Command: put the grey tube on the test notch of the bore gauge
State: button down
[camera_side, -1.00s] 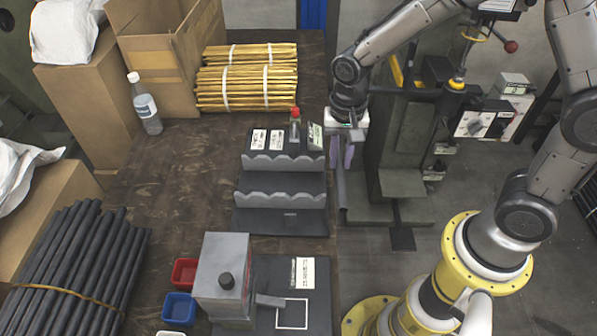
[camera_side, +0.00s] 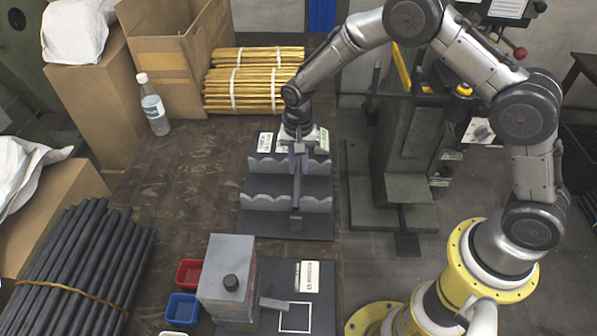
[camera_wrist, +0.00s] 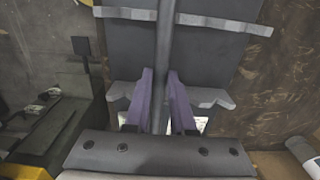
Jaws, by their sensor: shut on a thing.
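The grey tube (camera_side: 296,192) is held in my gripper (camera_side: 299,163), whose purple fingers are shut on it. The tube lies lengthwise over the dark notched stand (camera_side: 258,224), which I take to be the bore gauge, crossing its two scalloped rails right of their middle. In the wrist view the tube (camera_wrist: 163,40) runs between the purple fingers of my gripper (camera_wrist: 160,75), over the stand (camera_wrist: 115,45). I cannot tell whether the tube touches a notch or hangs above it. My wrist hides part of the labels and the stand's back.
A grey press box (camera_side: 227,275) with a marked white square stands in front of the stand. Red (camera_side: 189,272) and blue (camera_side: 183,308) bins sit to its left. Brass rods (camera_side: 250,85), a bottle (camera_side: 154,105) and dark tubes (camera_side: 75,260) lie around. The table's middle left is clear.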

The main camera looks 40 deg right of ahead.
aim_at(298, 168)
jog(key=shift+f, duration=1.45)
jog(key=c, duration=0.8)
grip_release()
jog(key=shift+f, duration=0.15)
jog(key=shift+o, duration=0.2)
notch_tip(298, 168, up, 12)
jog(key=shift+r, duration=0.2)
